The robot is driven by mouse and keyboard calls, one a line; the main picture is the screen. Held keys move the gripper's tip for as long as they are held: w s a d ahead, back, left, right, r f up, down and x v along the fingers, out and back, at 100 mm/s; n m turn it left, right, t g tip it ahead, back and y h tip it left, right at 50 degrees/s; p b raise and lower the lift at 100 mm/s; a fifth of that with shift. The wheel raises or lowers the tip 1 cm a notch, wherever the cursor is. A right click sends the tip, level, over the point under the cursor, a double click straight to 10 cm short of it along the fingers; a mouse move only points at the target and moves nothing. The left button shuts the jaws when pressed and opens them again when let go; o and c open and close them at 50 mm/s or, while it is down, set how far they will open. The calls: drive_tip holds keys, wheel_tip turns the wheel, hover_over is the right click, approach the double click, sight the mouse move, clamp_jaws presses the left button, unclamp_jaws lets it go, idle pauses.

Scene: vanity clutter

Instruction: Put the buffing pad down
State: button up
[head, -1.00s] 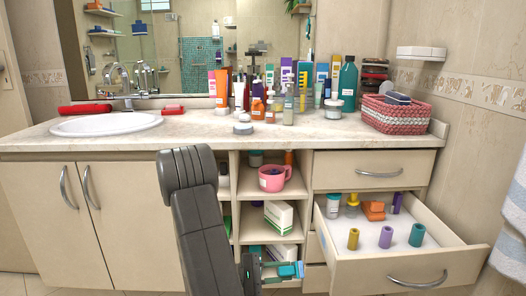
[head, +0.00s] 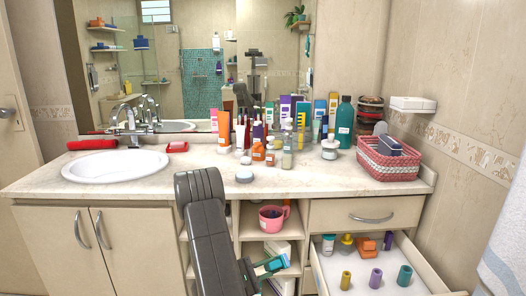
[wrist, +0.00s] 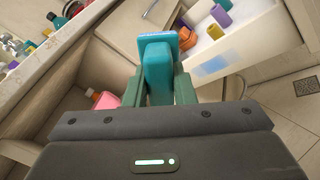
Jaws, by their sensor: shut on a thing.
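The buffing pad seems to be the teal block with a blue plate at its far end (wrist: 158,70), held in my gripper (wrist: 159,88). In the wrist view the two green fingers are shut on its sides. In the head view the pad (head: 271,265) shows small at the end of my dark arm, in front of the open shelves and left of the open drawer. It is clear of the counter top.
The open drawer (head: 425,270) holds several coloured cylinders, a jar and an orange thing. Cubbies (head: 257,248) hold a pink mug (head: 273,217). The counter (head: 108,191) has bare room at its front; bottles crowd its back, beside a woven basket (head: 388,168).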

drive_tip(key=shift+n+t+y, duration=0.5)
drive_tip(key=shift+n+t, duration=0.3)
drive_tip(key=shift+t, duration=0.1)
drive_tip(key=r+p, duration=0.1)
drive_tip(key=p, duration=0.1)
drive_tip(key=w+a+r+p, duration=0.1)
drive_tip(key=p, duration=0.1)
drive_tip(key=w+r+p, duration=0.1)
drive_tip(key=r+p, duration=0.1)
drive_tip(key=shift+w+a, duration=0.15)
drive_tip(key=shift+w, duration=0.1)
drive_tip(key=shift+w+a+r+n+t+y+p, duration=0.3)
drive_tip(key=shift+w+n+t+y+p, duration=0.15)
drive_tip(key=shift+p, duration=0.45)
